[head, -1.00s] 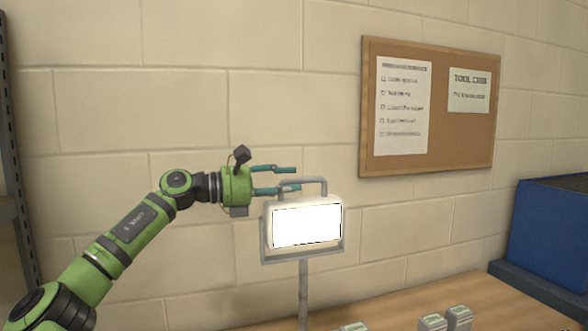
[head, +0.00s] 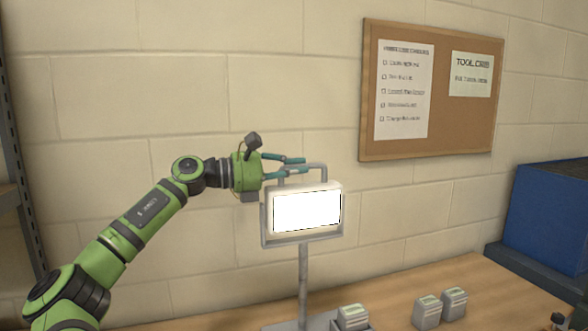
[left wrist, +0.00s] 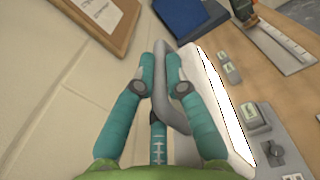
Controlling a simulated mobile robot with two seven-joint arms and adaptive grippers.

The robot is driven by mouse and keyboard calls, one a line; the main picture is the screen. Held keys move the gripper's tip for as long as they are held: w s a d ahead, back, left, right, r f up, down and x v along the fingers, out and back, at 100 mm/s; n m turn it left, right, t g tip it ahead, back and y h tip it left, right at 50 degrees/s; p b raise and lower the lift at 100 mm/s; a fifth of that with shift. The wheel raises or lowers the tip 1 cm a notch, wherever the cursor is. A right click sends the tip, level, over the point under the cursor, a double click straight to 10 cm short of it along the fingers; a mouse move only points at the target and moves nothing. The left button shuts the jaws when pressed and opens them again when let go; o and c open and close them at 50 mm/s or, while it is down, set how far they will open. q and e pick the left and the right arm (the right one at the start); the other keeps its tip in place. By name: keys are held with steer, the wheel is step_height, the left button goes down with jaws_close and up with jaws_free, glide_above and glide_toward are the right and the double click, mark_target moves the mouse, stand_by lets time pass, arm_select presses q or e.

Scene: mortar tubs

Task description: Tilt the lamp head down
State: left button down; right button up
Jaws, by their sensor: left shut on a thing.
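The lamp head (head: 307,212) is a lit white panel in a grey frame on a grey post (head: 303,275) above the bench. A grey bar handle (head: 318,166) rises from its top; it also shows in the left wrist view (left wrist: 160,95). My left gripper (head: 300,165), with teal fingers, comes in from the left at the top of the lamp. Its fingers are shut on the handle, one on each side in the left wrist view (left wrist: 164,80). The lit face points toward the head camera. My right gripper is not in view.
A wooden bench (head: 480,290) holds several small grey boxes (head: 454,303) right of the post. A blue bin (head: 550,220) stands at the far right. A cork board (head: 432,90) hangs on the wall behind. A shelf upright (head: 20,150) is at the left edge.

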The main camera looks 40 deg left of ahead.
mark_target(304, 187)
arm_select(q)
steer(key=shift+s+d+f+m+b, duration=0.45)
steer(key=shift+d+m+b, duration=0.45)
steer(key=shift+m+b, duration=0.6)
steer(key=shift+s+d+f+m+b, duration=0.45)
steer(key=shift+d+m+b, duration=0.5)
steer(key=shift+m+b, duration=0.5)
steer(key=shift+s+d+f+m+b, duration=0.45)
steer(key=shift+d+m+b, duration=0.45)
steer(key=shift+m+b, duration=0.6)
steer(key=shift+s+r, duration=0.1)
steer(key=c, duration=1.3)
jaws_free()
steer(key=shift+s, duration=0.2)
